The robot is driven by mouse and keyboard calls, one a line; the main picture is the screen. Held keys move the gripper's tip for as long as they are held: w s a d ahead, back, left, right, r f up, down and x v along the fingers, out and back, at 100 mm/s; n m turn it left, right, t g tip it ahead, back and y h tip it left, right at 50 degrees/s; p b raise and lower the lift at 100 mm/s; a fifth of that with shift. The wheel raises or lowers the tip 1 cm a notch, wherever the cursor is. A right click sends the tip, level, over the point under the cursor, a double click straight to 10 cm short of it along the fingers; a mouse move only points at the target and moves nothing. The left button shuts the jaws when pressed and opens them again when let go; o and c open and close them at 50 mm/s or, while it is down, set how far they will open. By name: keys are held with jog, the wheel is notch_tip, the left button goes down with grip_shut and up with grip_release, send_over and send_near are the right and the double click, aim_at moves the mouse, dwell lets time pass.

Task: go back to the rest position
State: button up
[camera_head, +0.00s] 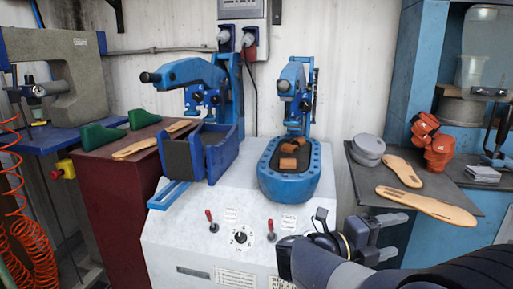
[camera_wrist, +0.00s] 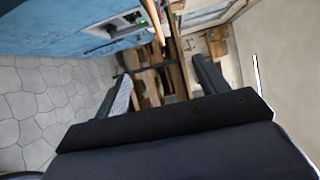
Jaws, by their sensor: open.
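My gripper (camera_head: 384,238) is at the lower right of the head view, in front of the white machine's right side and below the right shelf. Its two fingers are apart and nothing is between them. In the wrist view my gripper (camera_wrist: 165,84) also shows both fingers spread, with a blurred background of floor and wooden pieces beyond. The arm enters from the bottom right corner of the head view.
A white machine (camera_head: 180,235) with a blue press bed (camera_head: 290,187) stands at centre. The right shelf (camera_head: 365,185) holds sole pieces (camera_head: 427,206) and orange blocks (camera_head: 438,150). A dark red cabinet (camera_head: 105,210) with green forms (camera_head: 102,136) stands left.

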aim_at(452, 218)
jog(key=b+x, duration=0.2)
jog(key=x, duration=1.5)
jog(key=shift+d, duration=0.55)
jog(key=shift+r, duration=0.2)
jog(key=shift+a+r, duration=0.1)
